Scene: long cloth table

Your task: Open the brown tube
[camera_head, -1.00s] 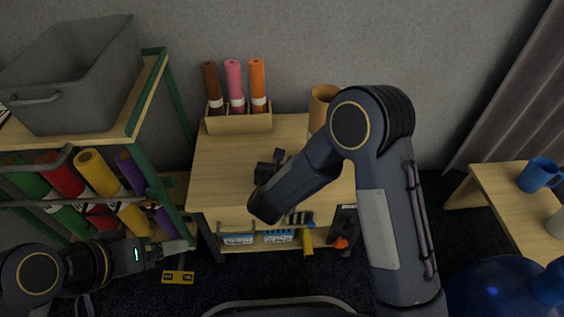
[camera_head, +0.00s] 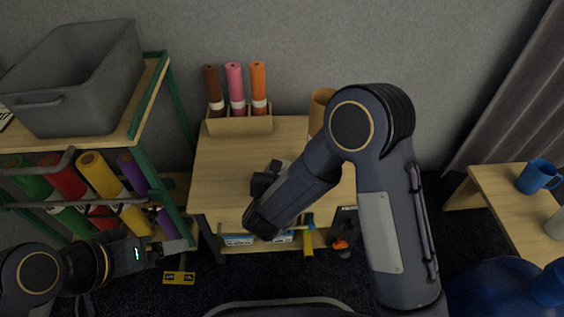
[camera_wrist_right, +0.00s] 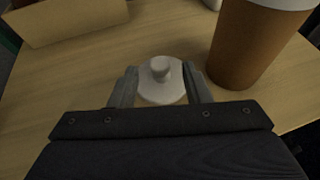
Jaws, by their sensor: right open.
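A brown tube (camera_wrist_right: 248,42) with a white rim stands upright at the right of the right wrist view; its top is cut off. In the head view a tan-brown cylinder (camera_head: 321,108) shows partly behind my right arm. A round white lid with a small knob (camera_wrist_right: 162,82) lies flat on the wooden table, apart from the tube. My right gripper (camera_wrist_right: 160,88) is open, with one finger on each side of the lid. In the head view my right gripper (camera_head: 266,180) is a dark shape over the table. My left gripper (camera_head: 180,246) is low at left, away from the table.
The wooden table (camera_head: 215,172) has a wooden holder (camera_head: 240,125) with brown, pink and orange rolls at its back left. A shelf with a grey bin (camera_head: 75,85) and coloured rolls stands at left. A side table with a blue mug (camera_head: 537,176) is at right.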

